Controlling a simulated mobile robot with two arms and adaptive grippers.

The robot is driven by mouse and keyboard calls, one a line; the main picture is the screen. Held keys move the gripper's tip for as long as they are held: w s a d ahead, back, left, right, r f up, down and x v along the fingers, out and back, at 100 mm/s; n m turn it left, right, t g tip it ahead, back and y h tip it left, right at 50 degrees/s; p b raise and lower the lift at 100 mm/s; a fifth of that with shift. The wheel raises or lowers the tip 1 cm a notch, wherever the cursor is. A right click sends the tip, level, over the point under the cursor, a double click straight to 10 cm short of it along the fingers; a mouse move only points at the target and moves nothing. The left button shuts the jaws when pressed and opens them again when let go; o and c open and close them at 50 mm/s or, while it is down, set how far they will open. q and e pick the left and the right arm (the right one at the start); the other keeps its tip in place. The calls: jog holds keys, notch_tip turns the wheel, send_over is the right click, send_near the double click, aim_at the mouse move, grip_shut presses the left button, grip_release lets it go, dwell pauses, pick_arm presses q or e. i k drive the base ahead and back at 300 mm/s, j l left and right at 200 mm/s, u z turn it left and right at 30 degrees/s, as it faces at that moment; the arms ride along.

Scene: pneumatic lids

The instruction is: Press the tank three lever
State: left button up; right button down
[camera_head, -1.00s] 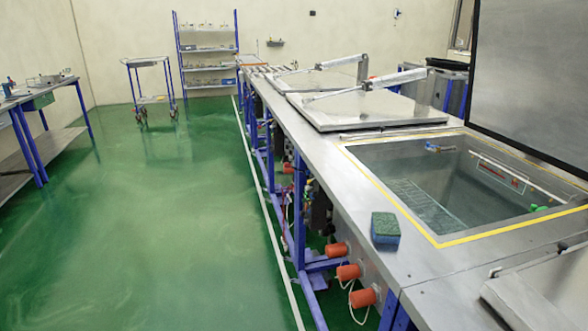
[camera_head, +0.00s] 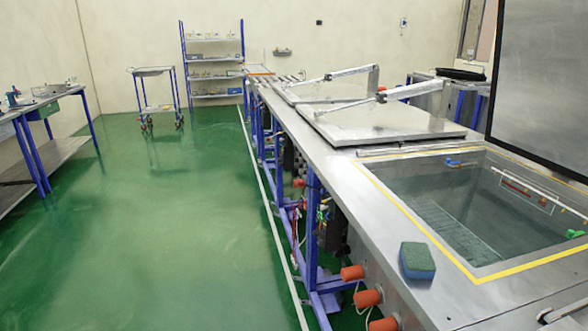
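A row of steel tanks runs along the right side. The nearest open tank (camera_head: 372,171) has a yellow line around its opening and clear liquid with a slotted rack inside. Beyond it, two tanks are closed by flat metal lids, the nearer lid (camera_head: 380,124) and the farther lid (camera_head: 318,92), each with a pneumatic arm. Orange-red round fittings (camera_head: 368,298) stick out from the front side below the bench edge. I cannot tell which part is the tank three lever. Neither of my grippers is in view.
A blue and green sponge (camera_head: 417,261) lies on the near bench edge. The green floor (camera_head: 180,230) to the left is clear. A small trolley (camera_head: 152,95), a shelf rack (camera_head: 213,65) and a workbench (camera_head: 45,125) stand farther off.

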aim_at(300, 183)
jog(key=i+j+z, duration=0.15)
jog(key=i+j, duration=1.4)
jog(key=i, duration=0.1)
